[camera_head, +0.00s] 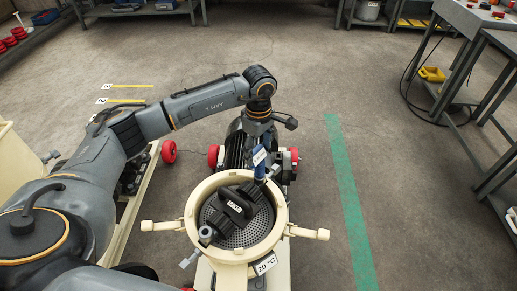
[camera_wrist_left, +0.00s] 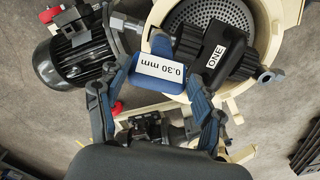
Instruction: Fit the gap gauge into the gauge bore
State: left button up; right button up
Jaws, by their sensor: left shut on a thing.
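The gap gauge (camera_wrist_left: 160,82) is blue with a white label reading 0.30 mm. My left gripper (camera_wrist_left: 148,92) is shut on it, with a finger on each side. In the head view the gauge (camera_head: 260,171) hangs below my left gripper (camera_head: 262,141), over the far rim of the cream pellet mill ring (camera_head: 196,212). Inside the ring, a black roller unit (camera_head: 233,206) marked ONE sits over a perforated plate (camera_head: 260,225); it also shows in the wrist view (camera_wrist_left: 216,50). I cannot make out the gauge bore or whether the gauge touches anything. My right gripper is out of view.
A dark finned motor (camera_head: 238,148) stands behind the ring. Cream clamp handles (camera_head: 310,233) stick out at the ring's sides. A 20 °C tag (camera_head: 265,263) hangs in front. A green floor stripe (camera_head: 348,200) and open floor lie to the right; benches (camera_head: 490,45) stand farther right.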

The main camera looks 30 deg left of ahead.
pick_arm(q)
jog(key=shift+f+b, duration=0.15)
jog(key=shift+b, duration=0.35)
dwell(0.8)
dwell(0.4)
jog(key=o, duration=1.9)
jog(key=shift+c, duration=0.2)
jog(key=shift+o, duration=0.6)
jog(key=shift+r+p, duration=1.9)
jog(key=shift+r, duration=1.6)
